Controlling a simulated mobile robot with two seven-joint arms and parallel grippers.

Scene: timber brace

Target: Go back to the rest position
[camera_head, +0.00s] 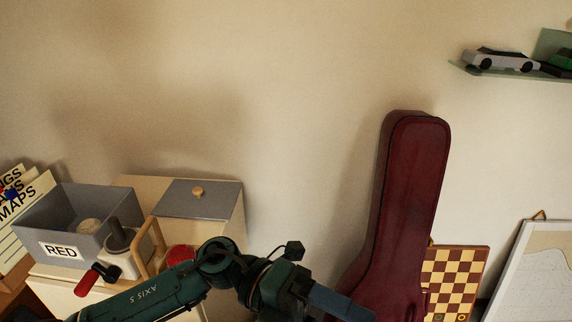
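My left arm comes in along the bottom from the left, dark green with "AXIS 5" written on it. Its gripper (342,302) is at the lower middle, in front of the foot of a dark red guitar case. A flat blue-grey part extends from it to the lower right and is cut by the bottom edge. I cannot tell from this view whether the fingers are open or shut. My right gripper is not in view.
A grey box (62,249) labelled RED, a light cabinet (226,228) with a grey lid, and a red-handled tool (88,283) are at left. The guitar case (401,225), a chessboard (456,280) and a framed board (535,275) stand at right. A glass shelf (468,70) holds toy cars.

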